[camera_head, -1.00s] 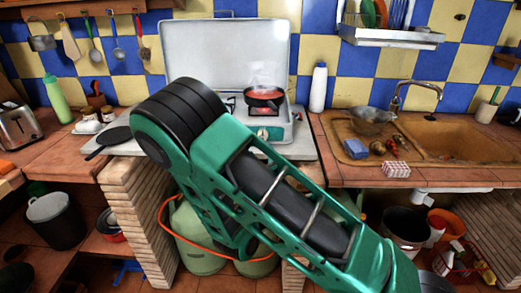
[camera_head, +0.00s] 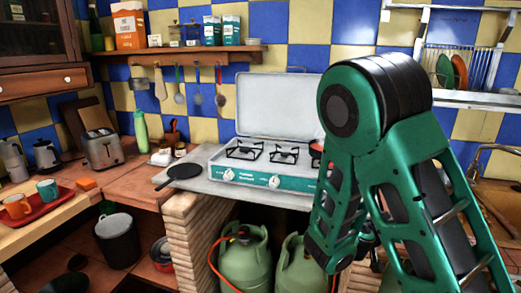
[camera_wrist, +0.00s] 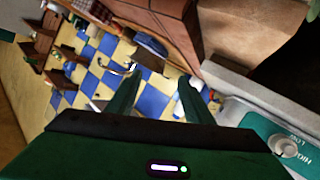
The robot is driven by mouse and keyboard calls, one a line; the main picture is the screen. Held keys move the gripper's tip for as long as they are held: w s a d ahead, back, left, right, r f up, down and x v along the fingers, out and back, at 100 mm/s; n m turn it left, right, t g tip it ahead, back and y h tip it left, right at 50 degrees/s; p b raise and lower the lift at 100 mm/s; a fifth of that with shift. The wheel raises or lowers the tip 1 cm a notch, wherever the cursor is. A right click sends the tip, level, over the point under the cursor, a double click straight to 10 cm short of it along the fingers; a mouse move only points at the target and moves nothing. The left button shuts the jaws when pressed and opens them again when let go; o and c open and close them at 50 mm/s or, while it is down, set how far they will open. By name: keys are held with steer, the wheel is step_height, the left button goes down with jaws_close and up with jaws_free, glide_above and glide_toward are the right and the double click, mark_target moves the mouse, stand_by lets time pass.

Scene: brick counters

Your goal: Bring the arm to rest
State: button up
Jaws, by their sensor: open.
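My green and black arm stands bent in the right half of the head view, its black-ringed joint high in front of the wall tiles. My gripper is mostly hidden behind the arm there. In the wrist view my gripper (camera_wrist: 158,88) shows two dark green fingers spread apart with nothing between them. It is open and empty. The stove's teal front panel with a knob (camera_wrist: 285,145) is close at the right of the wrist view.
The camping stove (camera_head: 272,180) stands on the counter, partly behind my arm. A black pan (camera_head: 184,172) lies left of it. Green gas bottles (camera_head: 245,262) stand below. A toaster (camera_head: 102,148) and a red tray with mugs (camera_head: 40,207) are farther left. A dish rack (camera_head: 460,68) hangs at right.

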steer(key=s+d+f+m+g+y, duration=0.15)
steer(key=s+d+g, duration=0.25)
steer(key=s, duration=0.5)
steer(key=s+d+m+g+y, duration=0.2)
steer(key=s+d+g+y, duration=0.15)
steer(key=s, duration=0.45)
steer(key=s+a+r+n+y, duration=0.1)
steer(key=s+a+r+y, duration=0.1)
steer(key=s, duration=0.6)
steer(key=s+a+r+n+g+y, duration=0.1)
steer(key=s+a+r+n+y, duration=0.1)
steer(key=s+a+y, duration=0.3)
steer(key=s+a+r, duration=0.1)
steer(key=s, duration=0.1)
steer(key=shift+s+a+r, duration=0.25)
steer(key=shift+s, duration=0.1)
